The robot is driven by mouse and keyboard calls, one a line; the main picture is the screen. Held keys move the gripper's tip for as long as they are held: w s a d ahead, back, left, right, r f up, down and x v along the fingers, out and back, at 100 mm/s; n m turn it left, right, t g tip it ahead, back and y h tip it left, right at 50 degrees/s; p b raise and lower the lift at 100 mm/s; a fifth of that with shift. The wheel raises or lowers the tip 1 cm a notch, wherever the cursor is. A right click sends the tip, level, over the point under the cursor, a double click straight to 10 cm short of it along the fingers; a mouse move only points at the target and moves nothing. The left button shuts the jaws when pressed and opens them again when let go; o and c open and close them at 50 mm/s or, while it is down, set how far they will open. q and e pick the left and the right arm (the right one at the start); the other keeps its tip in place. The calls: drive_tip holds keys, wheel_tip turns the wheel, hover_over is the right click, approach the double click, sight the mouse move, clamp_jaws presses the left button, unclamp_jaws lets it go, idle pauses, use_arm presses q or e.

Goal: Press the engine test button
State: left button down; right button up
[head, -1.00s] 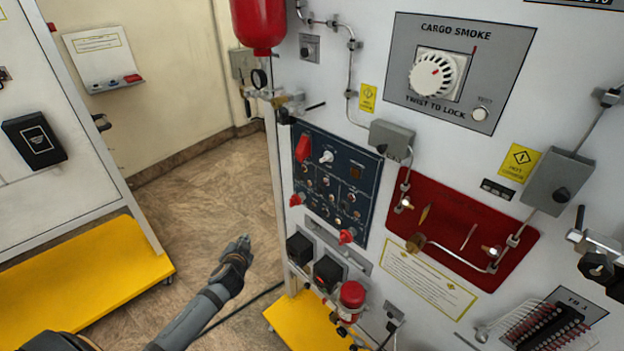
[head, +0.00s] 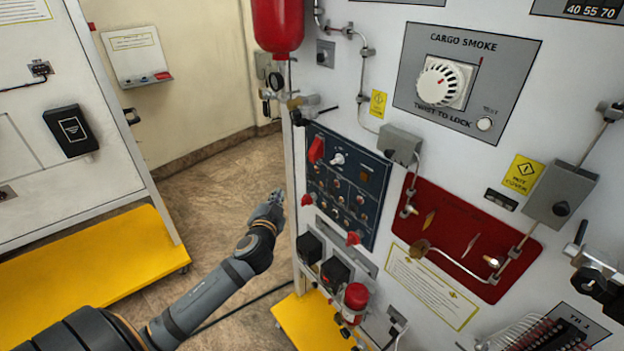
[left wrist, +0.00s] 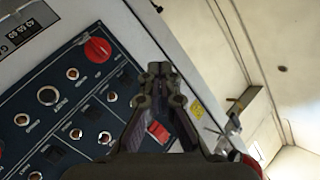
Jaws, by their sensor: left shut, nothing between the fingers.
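A dark blue switch panel (head: 377,172) is on the white trainer wall in the middle of the head view. It carries several small buttons and toggles; their labels are too small to read, so I cannot tell which is the engine test button. My left gripper (head: 277,194) is shut and empty, apart from the panel and just left of its edge. In the left wrist view the shut fingers (left wrist: 160,70) point past the panel (left wrist: 62,118), beside a red knob (left wrist: 97,49). A red switch cover (left wrist: 158,131) shows between the fingers. My right gripper is out of view.
A white round button marked TEST (head: 484,124) sits by the CARGO SMOKE dial (head: 440,82). A red bottle (head: 277,25) hangs above.

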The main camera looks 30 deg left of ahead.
sight(312, 178)
use_arm(q)
drive_tip(key=shift+w+d+b, duration=0.25)
drive_tip(key=shift+w+d, duration=0.3)
drive_tip(key=shift+w, duration=0.8)
drive_tip(key=shift+w+d+b, duration=0.25)
drive_tip(key=shift+w+d, duration=0.3)
drive_tip(key=shift+w, duration=0.75)
drive_tip(key=shift+w+d+b, duration=0.25)
drive_tip(key=shift+w+d, duration=0.3)
drive_tip(key=shift+w, duration=0.8)
drive_tip(key=shift+w+d, duration=0.2)
drive_tip(key=shift+w, duration=0.2)
drive_tip(key=shift+w+d, duration=0.1)
drive_tip(key=shift+w, duration=0.25)
drive_tip(key=shift+s, duration=0.2)
drive_tip(key=shift+s+a, duration=0.3)
drive_tip(key=shift+s, duration=0.3)
